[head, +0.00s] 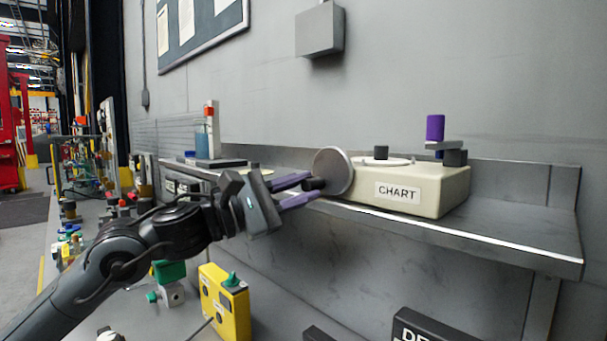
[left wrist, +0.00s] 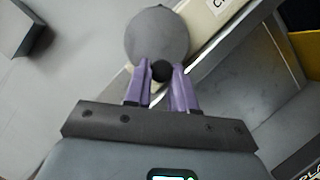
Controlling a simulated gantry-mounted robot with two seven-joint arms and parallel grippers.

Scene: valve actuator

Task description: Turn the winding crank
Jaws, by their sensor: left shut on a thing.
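The winding crank (head: 333,170) is a grey metal disc with a dark knob (head: 314,184), on the left side of a cream box labelled CHART (head: 430,193). The box sits on a grey wall shelf. My left gripper (head: 312,189) reaches in from the left, its purple fingers shut on the knob. The left wrist view shows the disc (left wrist: 157,35) beyond the fingertips and the dark knob (left wrist: 161,71) between the purple fingers (left wrist: 160,76). The fingers hide part of the knob. My right gripper is not in view.
The shelf's front edge (head: 450,235) runs just below the box. A purple cylinder (head: 435,128) stands at the box's back right. A yellow box (head: 224,303) with a green knob is below the shelf. A grey wall box (head: 319,32) hangs above.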

